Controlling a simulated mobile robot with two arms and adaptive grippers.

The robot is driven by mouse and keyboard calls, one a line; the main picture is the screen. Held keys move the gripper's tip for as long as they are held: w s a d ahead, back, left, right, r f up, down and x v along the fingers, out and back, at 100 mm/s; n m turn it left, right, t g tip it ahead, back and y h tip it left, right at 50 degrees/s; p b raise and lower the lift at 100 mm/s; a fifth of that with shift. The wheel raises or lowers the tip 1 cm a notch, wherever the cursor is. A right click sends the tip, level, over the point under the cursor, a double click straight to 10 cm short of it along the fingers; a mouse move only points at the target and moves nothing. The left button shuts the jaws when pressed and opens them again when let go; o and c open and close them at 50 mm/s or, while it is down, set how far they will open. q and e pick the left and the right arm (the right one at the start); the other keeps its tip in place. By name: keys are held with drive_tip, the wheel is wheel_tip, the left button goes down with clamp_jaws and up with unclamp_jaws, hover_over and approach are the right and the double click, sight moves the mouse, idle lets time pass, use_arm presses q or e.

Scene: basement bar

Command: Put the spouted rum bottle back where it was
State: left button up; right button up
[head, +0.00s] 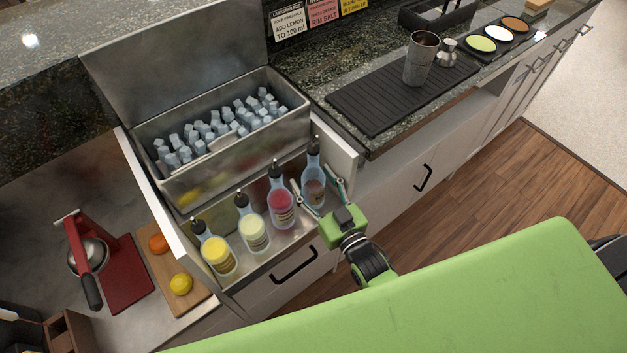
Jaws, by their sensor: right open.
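Several spouted bottles stand in a row in the steel rail in front of the ice bin. The rightmost, a clear bluish bottle (314,172) with a dark pour spout and a brownish label or contents low down, appears to be the rum bottle. It stands upright in the rail's right end. My right gripper (318,188) is open, its two fingers spread on either side of this bottle's lower body. Whether the fingers touch the glass cannot be told. My left gripper is not in view.
A red bottle (281,204), a pale yellow bottle (253,232) and a yellow bottle (217,255) stand to the left. Behind is the ice bin (291,127) with its raised lid (170,50). A metal shaker (421,58) stands on the black mat (375,100) at right.

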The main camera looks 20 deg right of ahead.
drive_tip(key=shift+r, duration=0.2)
drive_tip(key=shift+s+d+f, duration=0.1)
drive_tip(key=shift+s, duration=0.25)
drive_tip(key=s+d, duration=0.2)
drive_tip(key=s, duration=0.9)
drive_tip(key=s+d+f+g+h, duration=0.1)
drive_tip(key=s+f+g, duration=0.25)
drive_tip(key=f, duration=0.65)
drive_tip(key=s+f+g, duration=0.2)
drive_tip(key=s+f, duration=0.2)
drive_tip(key=f, duration=0.6)
drive_tip(key=s+d+f+g+h, duration=0.1)
drive_tip(key=s+f+g, duration=0.2)
drive_tip(key=f, duration=0.7)
drive_tip(key=s+d+f+g, duration=0.2)
drive_tip(key=s+f+g, duration=0.2)
drive_tip(key=s+f, duration=0.3)
drive_tip(key=s+d+f+g+h, duration=0.1)
drive_tip(key=s+f+g, duration=0.3)
drive_tip(key=s, duration=0.9)
wheel_tip(320, 180, down, 3)
drive_tip(key=shift+s+d+r, duration=0.15)
drive_tip(key=shift+s+d, duration=0.25)
drive_tip(key=shift+d, duration=0.3)
